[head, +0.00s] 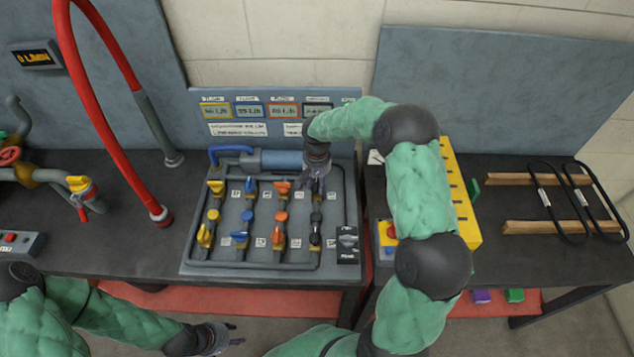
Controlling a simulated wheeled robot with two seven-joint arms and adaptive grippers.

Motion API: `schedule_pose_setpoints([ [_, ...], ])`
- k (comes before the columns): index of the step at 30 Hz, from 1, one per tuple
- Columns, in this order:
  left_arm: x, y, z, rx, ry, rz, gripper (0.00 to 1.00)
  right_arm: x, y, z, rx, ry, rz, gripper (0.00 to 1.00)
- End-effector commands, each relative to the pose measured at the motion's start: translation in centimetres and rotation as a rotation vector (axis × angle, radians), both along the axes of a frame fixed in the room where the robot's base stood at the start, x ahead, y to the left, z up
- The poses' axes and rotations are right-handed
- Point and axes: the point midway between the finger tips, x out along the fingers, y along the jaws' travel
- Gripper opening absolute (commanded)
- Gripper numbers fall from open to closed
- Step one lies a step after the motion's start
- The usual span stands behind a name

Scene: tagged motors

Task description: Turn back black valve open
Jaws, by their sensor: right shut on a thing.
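The valve board (192,258) lies on the dark table with two rows of coloured valves. The back black valve (317,188) is at the right end of the back row. My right gripper (316,176) reaches down from behind and is shut on its handle. The gripper and wrist partly hide the handle, so I cannot tell its exact angle. The front black valve (315,241) stands below it in the front row. My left gripper (234,334) is open and empty, low in front of the table edge, away from the board.
Yellow, blue and orange valves (281,187) stand left of the black ones. A small black box (347,244) sits at the board's right corner. A yellow block (460,195) stands to the right, behind my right arm. A red hose (92,110) arches at left.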

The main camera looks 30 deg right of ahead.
Motion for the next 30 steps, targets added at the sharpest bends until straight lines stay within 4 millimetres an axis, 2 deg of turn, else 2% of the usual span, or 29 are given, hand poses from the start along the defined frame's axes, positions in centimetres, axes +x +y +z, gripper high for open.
schedule_pose_setpoints([
  [6,0.0,0.0,0.0,0.0,0.0,0.0,0.4,0.3,0.0,0.2,-0.001,-0.008,0.0,0.03],
  [7,0.0,0.0,0.0,0.0,0.0,0.0,0.4,0.3,0.0,0.2,-0.001,-0.008,0.0,0.41],
  [9,0.0,0.0,0.0,0.0,0.0,0.0,0.4,0.2,0.0,0.2,-0.001,-0.008,0.0,0.58],
  [18,0.0,0.0,0.0,0.0,0.0,0.0,0.4,0.1,0.0,0.1,0.0,-0.002,-0.001,0.58],
  [22,0.0,0.0,0.0,0.0,0.0,0.0,0.4,0.1,0.0,0.6,-0.001,-0.003,-0.001,0.58],
  [26,0.0,0.0,0.0,0.0,0.0,0.0,0.4,0.2,0.0,2.3,-0.001,-0.005,-0.001,0.58],
  [30,0.0,0.0,0.0,0.0,0.0,0.0,0.4,0.2,0.0,5.1,-0.001,-0.008,-0.001,0.58],
])
